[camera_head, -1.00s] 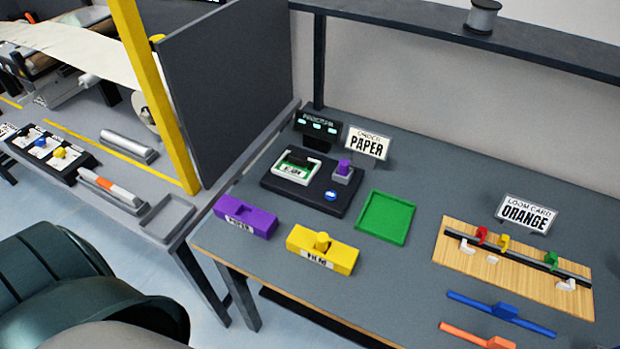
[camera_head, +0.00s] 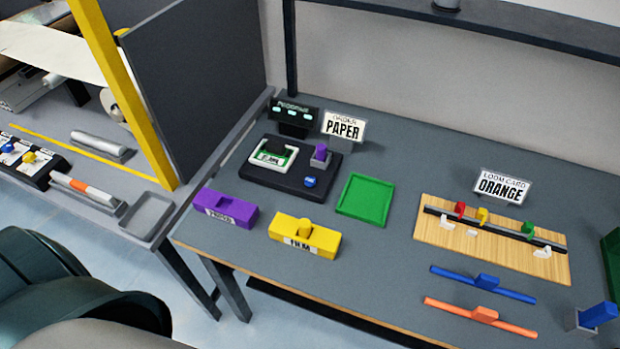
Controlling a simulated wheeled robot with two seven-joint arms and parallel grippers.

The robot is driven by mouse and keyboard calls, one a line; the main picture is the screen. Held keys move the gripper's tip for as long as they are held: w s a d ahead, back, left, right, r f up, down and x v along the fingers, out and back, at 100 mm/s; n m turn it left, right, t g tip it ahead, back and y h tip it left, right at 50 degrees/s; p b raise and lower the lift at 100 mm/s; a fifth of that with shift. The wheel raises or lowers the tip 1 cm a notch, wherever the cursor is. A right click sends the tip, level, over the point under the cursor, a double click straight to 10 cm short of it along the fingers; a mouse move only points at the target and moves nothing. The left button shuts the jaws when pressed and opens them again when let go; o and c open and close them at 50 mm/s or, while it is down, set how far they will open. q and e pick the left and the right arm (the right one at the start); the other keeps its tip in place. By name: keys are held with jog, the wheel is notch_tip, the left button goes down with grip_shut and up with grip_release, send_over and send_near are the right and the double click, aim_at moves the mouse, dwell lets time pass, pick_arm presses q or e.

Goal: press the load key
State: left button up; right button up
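A round blue key (camera_head: 310,182) sits at the front right of a black console (camera_head: 288,190) on the grey bench. Its lettering is too small to read. On the same console are a white and green card-like unit (camera_head: 273,153) with a black block at its back, and a purple peg in a grey socket (camera_head: 320,158). A small black display (camera_head: 293,115) with lit cyan marks stands behind the console. Neither of my grippers is in view, and nothing touches the key.
A purple block (camera_head: 231,208) and a yellow block (camera_head: 305,237) lie in front of the console. A green tray (camera_head: 366,199) is to its right. An "ORDER PAPER" sign (camera_head: 343,127) stands behind. A wooden board (camera_head: 490,240) with coloured clips lies farther right. A dark partition (camera_head: 195,85) rises at left.

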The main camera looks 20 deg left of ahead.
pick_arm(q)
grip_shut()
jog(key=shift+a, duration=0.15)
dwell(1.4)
